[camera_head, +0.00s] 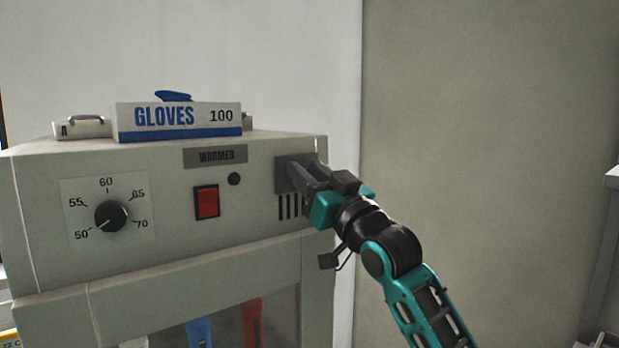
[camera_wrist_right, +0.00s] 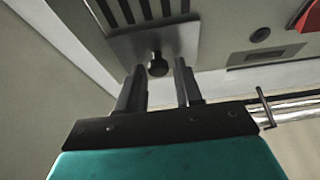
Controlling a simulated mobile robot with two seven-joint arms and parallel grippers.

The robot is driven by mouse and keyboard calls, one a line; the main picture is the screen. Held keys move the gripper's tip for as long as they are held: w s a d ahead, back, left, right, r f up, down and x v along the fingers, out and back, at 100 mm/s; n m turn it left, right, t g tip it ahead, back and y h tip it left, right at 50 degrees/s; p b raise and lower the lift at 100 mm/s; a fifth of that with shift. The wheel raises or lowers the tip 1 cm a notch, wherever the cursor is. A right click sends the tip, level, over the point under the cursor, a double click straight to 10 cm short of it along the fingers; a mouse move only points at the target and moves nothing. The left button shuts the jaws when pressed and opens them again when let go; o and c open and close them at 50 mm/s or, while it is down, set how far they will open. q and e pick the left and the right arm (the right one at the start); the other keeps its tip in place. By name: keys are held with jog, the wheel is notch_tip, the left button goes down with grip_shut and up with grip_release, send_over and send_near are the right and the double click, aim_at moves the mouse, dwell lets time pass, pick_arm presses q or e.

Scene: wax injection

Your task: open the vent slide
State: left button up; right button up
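The vent slide is a grey metal plate (camera_head: 283,177) at the right end of the warmer's front panel. Dark vent slots (camera_head: 291,207) show below it. In the right wrist view the slide plate (camera_wrist_right: 187,42) carries a small dark round knob (camera_wrist_right: 157,65). My right gripper (camera_head: 305,172) is at the plate, coming from the right. In the wrist view its two fingers (camera_wrist_right: 160,72) are apart, with the knob between or just beyond their tips. A gap shows between the knob and each finger. My left gripper is not in view.
The warmer's panel (camera_head: 170,260) also has a black dial (camera_head: 111,215), a red switch (camera_head: 207,202) and a dark round button (camera_head: 234,179). A gloves box (camera_head: 175,133) lies on top. Free room is to the right, before the bare wall (camera_head: 480,140).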

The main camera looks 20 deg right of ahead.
jog(key=shift+o, duration=0.9)
jog(key=shift+f, duration=0.1)
jog(key=b+v, duration=0.2)
jog(key=v, duration=1.1)
